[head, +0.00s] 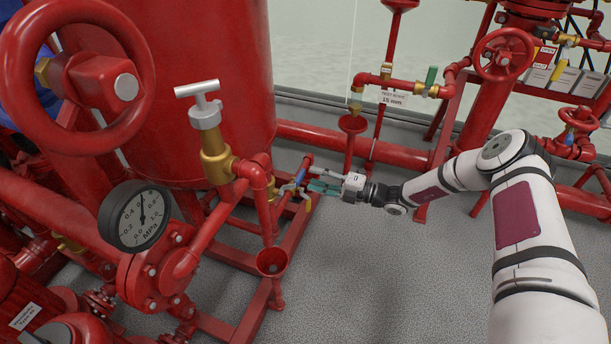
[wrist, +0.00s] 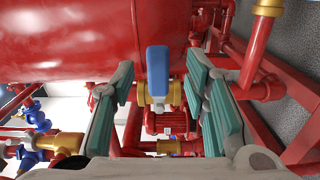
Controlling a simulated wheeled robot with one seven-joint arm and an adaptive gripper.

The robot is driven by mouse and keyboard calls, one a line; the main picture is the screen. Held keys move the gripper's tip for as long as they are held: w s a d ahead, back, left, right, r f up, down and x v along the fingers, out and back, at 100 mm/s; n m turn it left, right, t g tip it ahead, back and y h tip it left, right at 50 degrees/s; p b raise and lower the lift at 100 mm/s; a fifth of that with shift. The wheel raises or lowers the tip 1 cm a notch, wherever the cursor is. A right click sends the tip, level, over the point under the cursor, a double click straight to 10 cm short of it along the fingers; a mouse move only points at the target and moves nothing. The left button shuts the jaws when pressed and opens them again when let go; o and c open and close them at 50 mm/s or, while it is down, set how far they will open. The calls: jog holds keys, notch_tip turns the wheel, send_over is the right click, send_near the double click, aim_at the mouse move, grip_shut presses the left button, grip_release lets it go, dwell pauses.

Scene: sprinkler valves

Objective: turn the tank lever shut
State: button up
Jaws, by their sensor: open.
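The tank lever, a blue handle (wrist: 158,72) on a brass valve body (wrist: 158,98), shows in the middle of the wrist view, against the red tank (wrist: 70,45). My gripper (wrist: 161,80) is open, with one teal-padded finger on each side of the lever and a visible gap to both. In the head view the blue lever (head: 300,176) shows small beside the tank's foot, at the tips of my gripper (head: 313,181). The fingers partly cover the valve there. Whether a finger touches the lever cannot be told from the head view.
A brass fitting with a T-handle (head: 205,115) and a red funnel (head: 271,262) stand left of my gripper. A pressure gauge (head: 135,215) and large red handwheel (head: 75,75) are nearer. A red pipe (head: 350,140) runs behind. The grey floor (head: 400,270) at front right is clear.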

jog(key=v, duration=0.6)
jog(key=shift+d, duration=0.4)
jog(key=shift+s, duration=0.1)
